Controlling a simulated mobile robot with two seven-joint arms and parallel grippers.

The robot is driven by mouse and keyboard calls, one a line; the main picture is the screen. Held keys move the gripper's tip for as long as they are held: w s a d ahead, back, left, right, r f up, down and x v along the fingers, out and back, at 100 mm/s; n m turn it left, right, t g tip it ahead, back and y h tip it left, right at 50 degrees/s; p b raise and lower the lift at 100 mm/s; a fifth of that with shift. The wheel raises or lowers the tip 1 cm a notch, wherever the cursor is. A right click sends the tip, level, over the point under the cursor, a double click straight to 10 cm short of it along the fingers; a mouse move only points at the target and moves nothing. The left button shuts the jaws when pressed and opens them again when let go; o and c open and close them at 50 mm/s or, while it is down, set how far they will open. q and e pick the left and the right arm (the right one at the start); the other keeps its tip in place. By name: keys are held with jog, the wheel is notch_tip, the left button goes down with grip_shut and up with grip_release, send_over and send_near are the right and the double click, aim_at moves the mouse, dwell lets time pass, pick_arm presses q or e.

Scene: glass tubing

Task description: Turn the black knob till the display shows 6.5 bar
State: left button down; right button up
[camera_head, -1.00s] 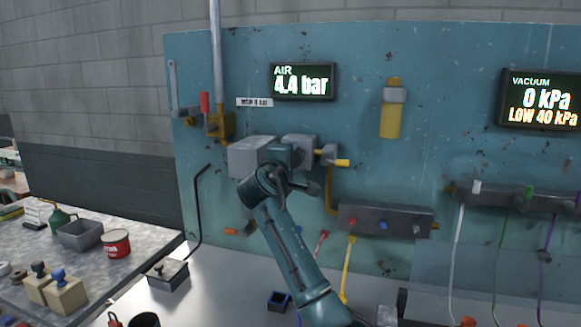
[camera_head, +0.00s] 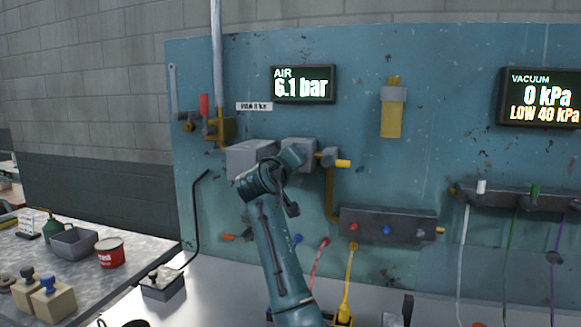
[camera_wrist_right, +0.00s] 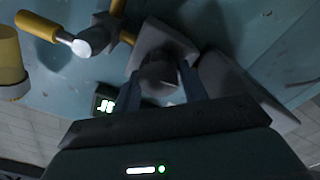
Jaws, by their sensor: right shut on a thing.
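The AIR display (camera_head: 303,84) on the teal panel reads 6.1 bar. My right gripper (camera_head: 290,158) is at the grey regulator block (camera_head: 302,149) below the display. In the right wrist view, its two fingers (camera_wrist_right: 161,84) are shut on the dark round knob (camera_wrist_right: 159,72), one on each side. The knob is hidden behind my gripper in the head view. The display also shows small and turned over in the wrist view (camera_wrist_right: 105,104). My left gripper is in neither view.
A grey box (camera_head: 248,158) sits left of the regulator, and a yellow-handled valve (camera_head: 343,163) right of it. A manifold (camera_head: 388,224) with coloured ports is below right. A VACUUM display (camera_head: 543,99) reads 0 kPa. A side table with a red can (camera_head: 110,253) stands at left.

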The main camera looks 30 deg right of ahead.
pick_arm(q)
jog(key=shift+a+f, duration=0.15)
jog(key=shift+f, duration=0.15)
pick_arm(e)
jog(key=shift+f+m, duration=0.1)
jog(key=shift+m, duration=0.4)
jog(key=o, duration=1)
pick_arm(q)
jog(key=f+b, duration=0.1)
jog(key=b, duration=0.1)
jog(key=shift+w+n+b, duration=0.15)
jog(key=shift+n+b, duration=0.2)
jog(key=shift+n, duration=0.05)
pick_arm(e)
jog(key=v, duration=1.3)
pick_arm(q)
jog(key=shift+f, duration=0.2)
pick_arm(e)
jog(key=shift+s, duration=0.1)
jog(key=shift+a, duration=0.1)
